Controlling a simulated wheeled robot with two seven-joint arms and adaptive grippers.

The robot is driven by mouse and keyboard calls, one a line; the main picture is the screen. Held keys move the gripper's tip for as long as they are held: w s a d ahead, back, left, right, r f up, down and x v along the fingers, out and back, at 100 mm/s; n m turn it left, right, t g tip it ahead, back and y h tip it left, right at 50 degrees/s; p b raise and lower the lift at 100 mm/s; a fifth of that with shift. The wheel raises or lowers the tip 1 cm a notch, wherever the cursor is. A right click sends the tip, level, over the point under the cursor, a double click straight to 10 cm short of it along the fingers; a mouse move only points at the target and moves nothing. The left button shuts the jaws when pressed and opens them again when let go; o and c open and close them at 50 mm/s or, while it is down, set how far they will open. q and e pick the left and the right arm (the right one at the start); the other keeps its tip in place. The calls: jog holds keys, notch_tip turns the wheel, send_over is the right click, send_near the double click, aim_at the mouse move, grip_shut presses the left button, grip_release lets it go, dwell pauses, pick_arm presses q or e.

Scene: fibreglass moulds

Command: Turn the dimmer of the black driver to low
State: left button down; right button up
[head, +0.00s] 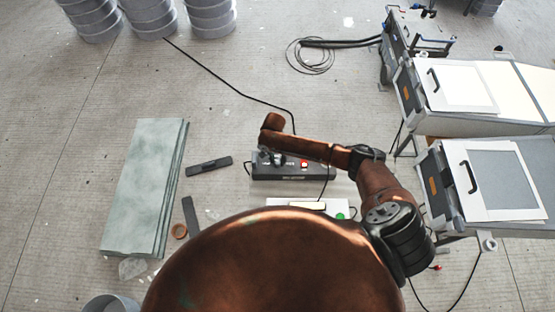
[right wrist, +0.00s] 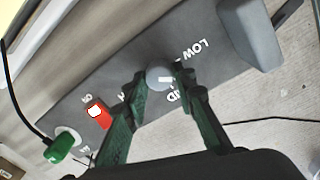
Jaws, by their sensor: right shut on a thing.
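The black driver (head: 290,177) is a long dark box on the floor, in the middle of the head view. In the right wrist view, its dark grey top (right wrist: 205,85) carries a round grey dimmer knob (right wrist: 157,75) with a short white mark. The word LOW is printed to the right of the knob; other lettering near it is partly hidden by the fingers. My right gripper (right wrist: 158,82), with green fingers, is shut on the knob, one finger on each side. It shows small over the driver's left part in the head view (head: 269,160). My left gripper is out of view.
A red switch (right wrist: 98,113) and a green plug (right wrist: 59,149) with a black cable are on the same driver. A white box (head: 282,203) with a green part lies just nearer. Pale green sheets (head: 143,190) lie to the left; moulds on stands (head: 455,85) are at right.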

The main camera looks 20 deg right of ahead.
grip_shut()
jog(key=shift+r+p, duration=0.15)
jog(key=shift+p, duration=0.5)
jog(key=n+p, duration=0.2)
jog(key=shift+s+p, duration=0.1)
jog(key=shift+p, duration=0.25)
jog(key=n+p, duration=0.2)
jog(key=shift+n, duration=0.4)
jog(key=shift+n+p, duration=0.45)
jog(key=shift+n, duration=0.25)
jog(key=shift+f, duration=0.2)
